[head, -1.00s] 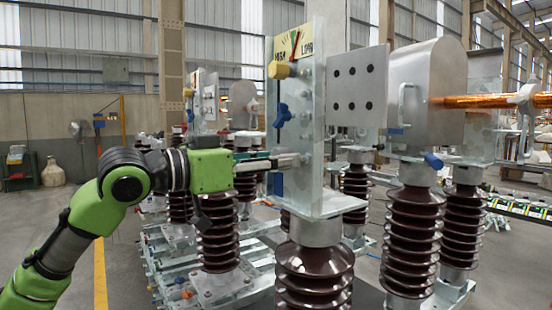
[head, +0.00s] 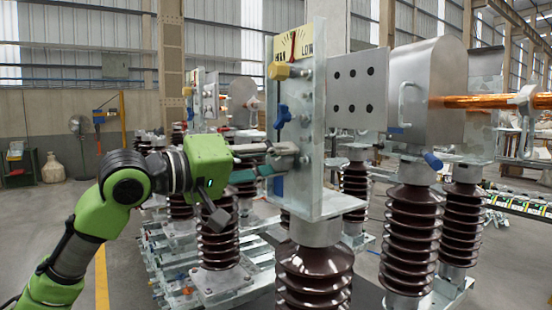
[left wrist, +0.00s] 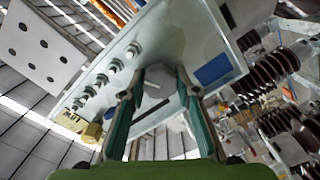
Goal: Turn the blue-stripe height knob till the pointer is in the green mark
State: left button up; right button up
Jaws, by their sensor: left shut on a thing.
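The height knob (left wrist: 158,82) is a grey piece between my left gripper's fingers in the left wrist view. A blue stripe (left wrist: 213,70) lies on the plate beside the knob and shows below the fingers in the head view (head: 278,186). The dial (head: 306,49) at the plate's top has a thin red pointer (head: 293,44), nearly upright. I cannot clearly make out the green mark. My right gripper is out of view.
A yellow knob (head: 278,71) and a blue knob (head: 282,116) sit on the plate above my gripper. Brown ribbed insulators (head: 314,275) stand below and around.

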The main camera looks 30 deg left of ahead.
pick_arm(q)
jog(key=shift+n, duration=1.7)
jog(key=o, duration=1.1)
jog(key=shift+c, duration=0.2)
jog(key=shift+o, duration=0.3)
jog(key=shift+w+d, duration=0.15)
jog(key=shift+w, duration=0.05)
jog(key=v, duration=1.2)
